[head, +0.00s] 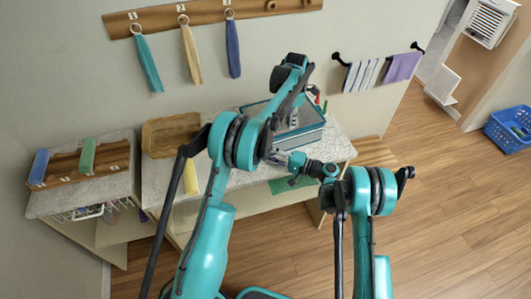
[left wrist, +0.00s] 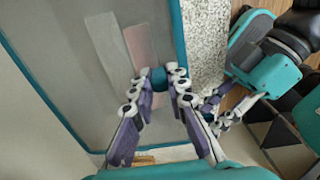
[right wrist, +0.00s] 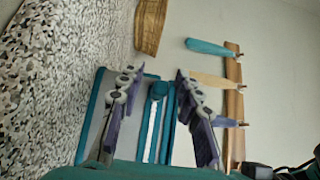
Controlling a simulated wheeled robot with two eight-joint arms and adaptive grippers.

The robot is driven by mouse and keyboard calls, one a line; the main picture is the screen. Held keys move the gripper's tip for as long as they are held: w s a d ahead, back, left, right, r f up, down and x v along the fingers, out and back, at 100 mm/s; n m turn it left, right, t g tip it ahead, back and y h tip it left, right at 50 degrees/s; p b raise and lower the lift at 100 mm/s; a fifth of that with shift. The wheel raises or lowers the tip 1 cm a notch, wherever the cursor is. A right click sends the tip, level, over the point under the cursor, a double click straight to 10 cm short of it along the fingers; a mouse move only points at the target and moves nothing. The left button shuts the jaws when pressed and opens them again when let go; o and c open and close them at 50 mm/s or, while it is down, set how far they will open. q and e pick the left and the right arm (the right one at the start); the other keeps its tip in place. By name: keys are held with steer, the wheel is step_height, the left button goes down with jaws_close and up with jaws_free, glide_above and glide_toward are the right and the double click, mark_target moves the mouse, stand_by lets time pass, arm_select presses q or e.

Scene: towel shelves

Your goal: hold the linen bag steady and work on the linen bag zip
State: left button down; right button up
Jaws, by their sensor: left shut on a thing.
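The linen bag (head: 309,136) is a grey box shape with teal edges on the counter. Its grey top fills much of the left wrist view (left wrist: 75,75). My left gripper (head: 290,117) reaches down over it. In the left wrist view its fingers (left wrist: 159,80) close on a small teal piece at the bag's edge. My right gripper (head: 277,158) is low at the bag's near side. In the right wrist view its fingers (right wrist: 156,76) stand apart around a teal tab (right wrist: 157,90), with gaps at both sides. I cannot tell which part is the zip pull.
Towels hang from a wall rack (head: 200,15) and a rail (head: 380,74). A blue crate (head: 509,130) is on the floor at right.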

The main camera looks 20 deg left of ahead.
steer(key=d, duration=1.2)
steer(key=shift+s, duration=0.4)
arm_select(q)
steer(key=c, duration=1.4)
jaws_free()
